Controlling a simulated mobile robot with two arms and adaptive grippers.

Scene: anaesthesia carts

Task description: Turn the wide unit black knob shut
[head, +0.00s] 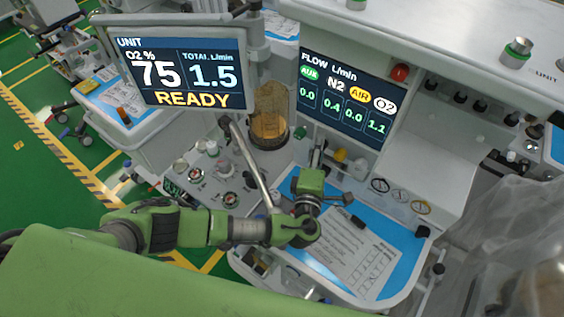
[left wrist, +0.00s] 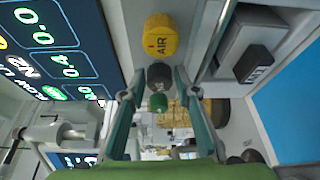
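The black knob (left wrist: 159,76) sits between the yellow AIR knob (left wrist: 161,37) and the green knob (left wrist: 157,102) in the left wrist view. My left gripper (left wrist: 154,82) is open, with one finger on each side of the black knob. I cannot tell whether the fingers touch it. In the head view my left gripper (head: 316,160) reaches up under the flow screen (head: 341,97) and hides the black knob. The screen reads AUX 0.0, N2 0.4, AIR 0.0 and O2 1.1. My right gripper is not in view.
The unit screen (head: 181,74) reads O2 75 %, total 1.5, READY. The blue worktop (head: 393,235) holds a paper sheet (head: 350,253). Round gauges (head: 400,196) line the panel right of the knobs.

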